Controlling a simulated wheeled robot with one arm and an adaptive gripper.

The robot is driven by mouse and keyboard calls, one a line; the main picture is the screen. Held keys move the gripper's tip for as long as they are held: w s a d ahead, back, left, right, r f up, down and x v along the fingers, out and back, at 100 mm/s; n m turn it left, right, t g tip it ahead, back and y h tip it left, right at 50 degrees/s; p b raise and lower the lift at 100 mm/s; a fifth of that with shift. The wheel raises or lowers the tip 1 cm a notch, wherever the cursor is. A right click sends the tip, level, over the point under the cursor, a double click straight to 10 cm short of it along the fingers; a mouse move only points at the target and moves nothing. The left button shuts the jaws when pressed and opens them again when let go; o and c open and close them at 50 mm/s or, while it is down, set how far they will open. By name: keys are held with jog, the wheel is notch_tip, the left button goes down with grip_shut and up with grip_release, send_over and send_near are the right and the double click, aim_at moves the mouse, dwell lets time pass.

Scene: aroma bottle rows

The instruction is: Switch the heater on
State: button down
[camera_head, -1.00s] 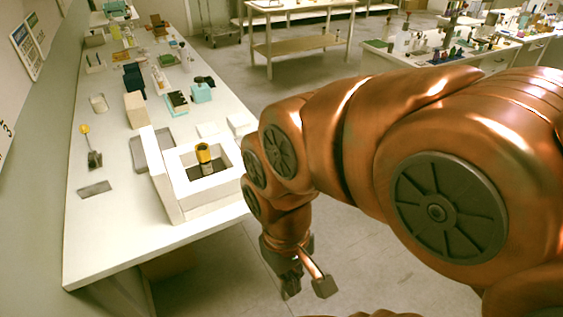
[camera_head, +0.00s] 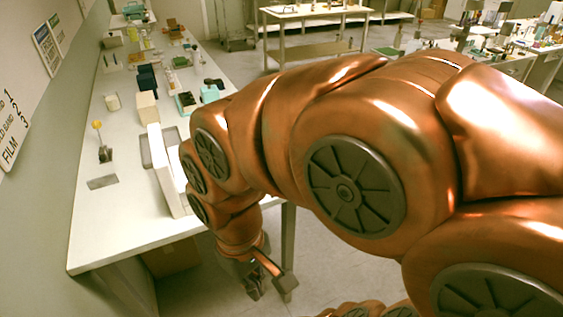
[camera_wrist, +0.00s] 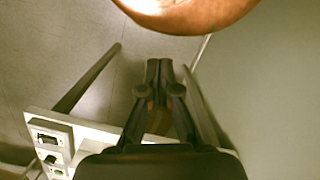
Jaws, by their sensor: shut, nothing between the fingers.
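My gripper (camera_head: 254,286) hangs low in front of the bench's near end, over the floor, in the head view. In the wrist view my gripper (camera_wrist: 160,72) has its dark fingers together, with nothing held. I cannot tell for sure which thing is the heater. A white box-shaped unit (camera_head: 166,172) stands on the near part of the bench.
The long white bench (camera_head: 110,225) runs along the left wall. A flat grey plate (camera_head: 102,182), a cream block (camera_head: 147,107) and several small items stand on it. A brown box (camera_head: 172,258) is under the bench. Open floor lies to its right.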

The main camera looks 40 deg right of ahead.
jog(key=w+d+r+n+y+b, duration=0.1)
jog(key=w+d+r+n, duration=0.15)
jog(key=w, duration=0.35)
jog(key=w+d+r+n+t+b, duration=0.1)
jog(key=w+d+r+n, duration=0.1)
jog(key=w+d, duration=0.3)
jog(key=w+d+r+n+y+b, duration=0.1)
jog(key=w+d+r+n, duration=0.15)
jog(key=w, duration=0.45)
jog(key=w+d+n+b, duration=0.1)
jog(key=w+d+n, duration=0.1)
jog(key=d, duration=1)
jog(key=w+d+n+t+b, duration=0.1)
jog(key=d+n, duration=0.3)
jog(key=d, duration=0.8)
jog(key=shift+w+d+r+n+t, duration=0.15)
jog(key=shift+w+d+n+t, duration=0.2)
jog(key=shift+w, duration=0.4)
jog(key=shift+a, duration=0.15)
jog(key=f, duration=0.4)
jog(key=a+f+p, duration=0.1)
jog(key=f, duration=0.3)
jog(key=f+p, duration=0.1)
jog(key=f, duration=0.3)
jog(key=shift+w+a+f, duration=0.25)
jog(key=shift+a+f, duration=0.05)
jog(key=shift+a, duration=0.1)
jog(key=shift+d+f, duration=0.1)
jog(key=shift+f, duration=0.5)
